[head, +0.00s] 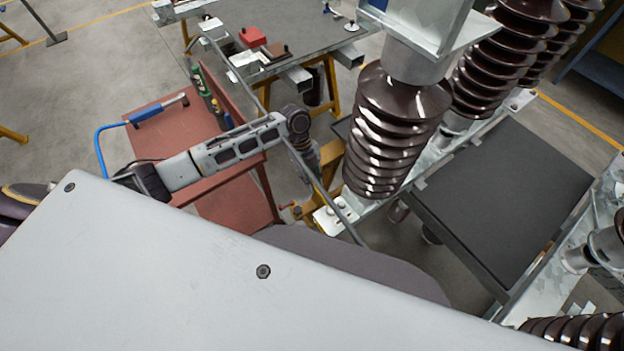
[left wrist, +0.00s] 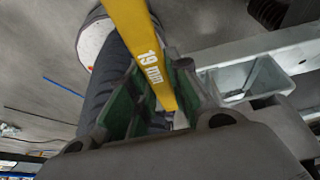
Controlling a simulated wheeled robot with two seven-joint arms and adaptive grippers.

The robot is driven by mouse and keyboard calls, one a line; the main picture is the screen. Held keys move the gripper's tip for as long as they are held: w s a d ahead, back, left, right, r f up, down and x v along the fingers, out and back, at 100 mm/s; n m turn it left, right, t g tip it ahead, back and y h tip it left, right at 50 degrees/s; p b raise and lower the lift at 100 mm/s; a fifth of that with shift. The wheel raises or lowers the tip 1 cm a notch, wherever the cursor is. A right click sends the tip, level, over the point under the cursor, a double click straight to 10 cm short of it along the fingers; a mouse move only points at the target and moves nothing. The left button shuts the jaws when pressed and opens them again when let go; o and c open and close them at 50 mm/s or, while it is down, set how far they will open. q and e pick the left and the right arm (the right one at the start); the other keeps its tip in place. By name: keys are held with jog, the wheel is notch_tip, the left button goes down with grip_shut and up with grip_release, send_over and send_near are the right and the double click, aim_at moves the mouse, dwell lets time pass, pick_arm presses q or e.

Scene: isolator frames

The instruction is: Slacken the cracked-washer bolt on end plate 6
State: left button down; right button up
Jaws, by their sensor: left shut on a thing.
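In the left wrist view my left gripper (left wrist: 161,78) is shut on a yellow wrench (left wrist: 143,42) marked "19 mm", between green-lined fingers. The wrench's far end runs out of the picture. In the head view my left arm reaches in from the left and bends down at its wrist, with the left gripper (head: 309,160) beside the brown ribbed insulator. A pale end plate with bolt heads (head: 337,214) lies at the foot of this insulator, just below the gripper. I cannot read a plate number or make out a cracked washer. My right gripper is not in view.
A red-brown bench (head: 180,137) with a blue-handled tool (head: 155,110) stands at the left. A grey table (head: 300,30) with a red box (head: 252,37) is at the back. Brown insulators (head: 395,130) and a dark flat panel (head: 505,195) fill the right.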

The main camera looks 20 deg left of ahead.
pick_arm(q)
jog(key=shift+f+b, duration=0.35)
jog(key=shift+f, duration=0.45)
dwell(0.4)
dwell(0.4)
jog(key=s+n+t+p, duration=0.4)
jog(key=s+n+p, duration=0.3)
jog(key=s+n, duration=0.3)
jog(key=shift+s+a+n+t, duration=0.3)
jog(key=shift+a+n, duration=0.15)
jog(key=shift+n, duration=0.55)
dwell(1.0)
jog(key=shift+r, duration=0.15)
jog(key=shift+r, duration=0.95)
